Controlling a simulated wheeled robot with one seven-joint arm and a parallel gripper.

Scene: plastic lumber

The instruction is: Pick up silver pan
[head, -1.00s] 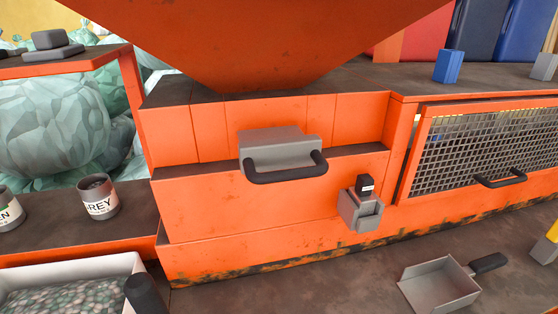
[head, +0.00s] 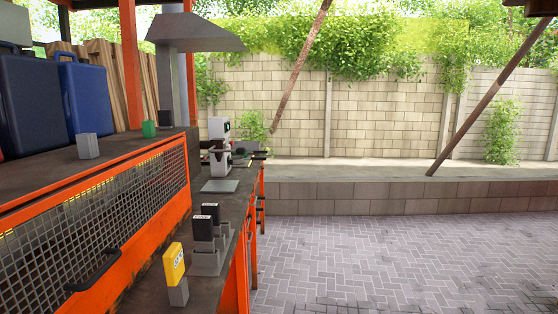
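No silver pan shows in the head view now. The dark worktop (head: 213,187) runs away from me along the left side, and its near part is cut off by the bottom edge of the picture. My gripper is not in view, so its state does not show.
On the worktop stand a yellow block on a grey holder (head: 174,264), dark blocks in grey holders (head: 206,230) and a white-and-black machine (head: 219,148). A mesh panel (head: 95,222) with a black handle is at left. Open paving (head: 400,265) lies at right, before a block wall (head: 375,120).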

